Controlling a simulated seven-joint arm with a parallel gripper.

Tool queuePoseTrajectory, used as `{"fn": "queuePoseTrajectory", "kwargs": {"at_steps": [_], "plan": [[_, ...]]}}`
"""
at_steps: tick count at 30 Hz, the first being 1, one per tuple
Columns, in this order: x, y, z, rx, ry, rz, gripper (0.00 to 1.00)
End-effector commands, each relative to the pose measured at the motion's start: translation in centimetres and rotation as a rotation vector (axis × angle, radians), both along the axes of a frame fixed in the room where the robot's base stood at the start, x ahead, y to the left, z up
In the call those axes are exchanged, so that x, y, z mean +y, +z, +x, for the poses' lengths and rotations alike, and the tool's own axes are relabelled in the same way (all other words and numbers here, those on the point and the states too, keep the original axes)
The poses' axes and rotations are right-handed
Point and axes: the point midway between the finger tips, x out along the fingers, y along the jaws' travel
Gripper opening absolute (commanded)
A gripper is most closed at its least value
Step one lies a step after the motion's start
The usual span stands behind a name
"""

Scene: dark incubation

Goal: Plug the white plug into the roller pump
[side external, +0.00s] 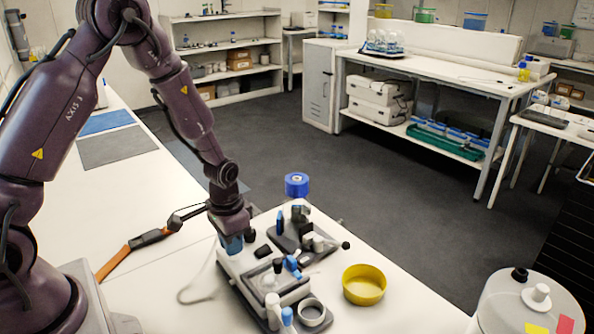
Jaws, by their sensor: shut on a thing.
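My gripper (232,246) is at the end of the purple arm, low over the back left corner of a white bench device with dark and blue parts on top, which looks like the roller pump (243,286). Its fingers are small and bluish here, and it is shut. A thin white cable (200,298) loops on the table left of the pump and rises toward the gripper. The white plug itself is hidden at the fingers, so I cannot tell whether it touches the pump. The pump's socket cannot be made out.
A yellow bowl (364,285) stands right of the pump, and a blue-topped item (297,185) stands behind. A dark tray with small parts (318,252) adjoins the pump. An orange-brown strap (122,258) lies left. A white round container (530,305) is at lower right.

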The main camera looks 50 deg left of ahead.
Motion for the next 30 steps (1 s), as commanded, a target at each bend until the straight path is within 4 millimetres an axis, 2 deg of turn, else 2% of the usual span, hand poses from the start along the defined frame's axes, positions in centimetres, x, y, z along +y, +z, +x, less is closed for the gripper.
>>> {"fn": "queuePoseTrajectory", "kwargs": {"at_steps": [8, 9, 12, 23, 26, 30], "plan": [[0.0, -0.1, 0.0, -0.001, 0.0, 0.0, 0.0], [0.0, -0.1, 0.0, -0.001, 0.0, 0.0, 0.21], [0.0, -0.1, 0.0, -0.001, 0.0, 0.0, 0.44], [0.0, 0.4, 0.1, -0.002, 0.0, 0.001, 0.44], [0.0, 1.7, 0.1, -0.005, 0.0, 0.001, 0.44], [0.0, 4.6, 0.1, -0.008, -0.001, 0.002, 0.44]]}}
